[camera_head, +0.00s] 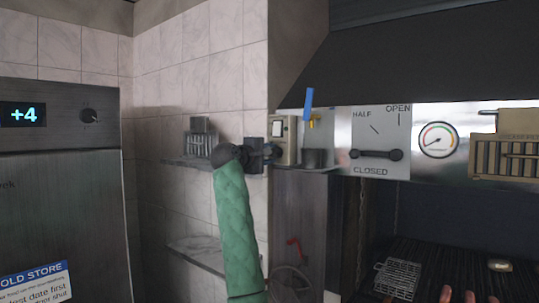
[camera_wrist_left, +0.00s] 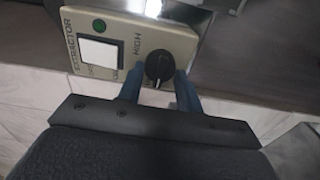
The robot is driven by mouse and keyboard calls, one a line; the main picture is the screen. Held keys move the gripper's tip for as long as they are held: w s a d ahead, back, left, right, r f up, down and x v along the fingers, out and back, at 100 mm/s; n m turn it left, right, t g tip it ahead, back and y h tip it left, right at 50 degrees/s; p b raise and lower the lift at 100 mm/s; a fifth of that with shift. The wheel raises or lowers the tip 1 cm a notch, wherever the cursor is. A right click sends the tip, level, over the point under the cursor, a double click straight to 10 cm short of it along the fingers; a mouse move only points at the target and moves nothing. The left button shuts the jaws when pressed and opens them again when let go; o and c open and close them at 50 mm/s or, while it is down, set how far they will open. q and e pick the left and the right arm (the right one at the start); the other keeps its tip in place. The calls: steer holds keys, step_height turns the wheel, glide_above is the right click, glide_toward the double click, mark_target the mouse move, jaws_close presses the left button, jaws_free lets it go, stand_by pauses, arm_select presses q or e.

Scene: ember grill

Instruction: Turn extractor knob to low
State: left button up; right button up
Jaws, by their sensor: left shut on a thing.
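The extractor panel (camera_head: 291,133) is a cream box on the wall beside the grill, at the middle of the head view. In the left wrist view the panel (camera_wrist_left: 112,30) shows a white switch (camera_wrist_left: 98,52), a green light (camera_wrist_left: 99,26), the word HIGH and a black round knob (camera_wrist_left: 159,66). My left gripper (camera_head: 271,151) is at the panel. In the left wrist view its blue fingers (camera_wrist_left: 160,90) stand on either side of the knob and are shut on it. The lettering below the knob is mostly hidden by the fingers. My right gripper is not in view.
A damper plate (camera_head: 378,137) marked HALF, OPEN and CLOSED and a round gauge (camera_head: 438,140) are right of the panel. A dark hood (camera_head: 430,55) overhangs them. A shelf (camera_head: 188,162) with a wire basket is left of my gripper. A steel cold store (camera_head: 60,190) stands far left.

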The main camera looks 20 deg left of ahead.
arm_select(q)
steer(key=o, duration=0.7)
steer(key=shift+a, duration=0.1)
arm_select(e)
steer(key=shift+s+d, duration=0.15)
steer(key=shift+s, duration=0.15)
arm_select(q)
steer(key=b+v, duration=0.3)
steer(key=v, duration=0.4)
steer(key=shift+s+a+b, duration=0.2)
steer(key=shift+s+b, duration=0.15)
steer(key=shift+b, duration=0.05)
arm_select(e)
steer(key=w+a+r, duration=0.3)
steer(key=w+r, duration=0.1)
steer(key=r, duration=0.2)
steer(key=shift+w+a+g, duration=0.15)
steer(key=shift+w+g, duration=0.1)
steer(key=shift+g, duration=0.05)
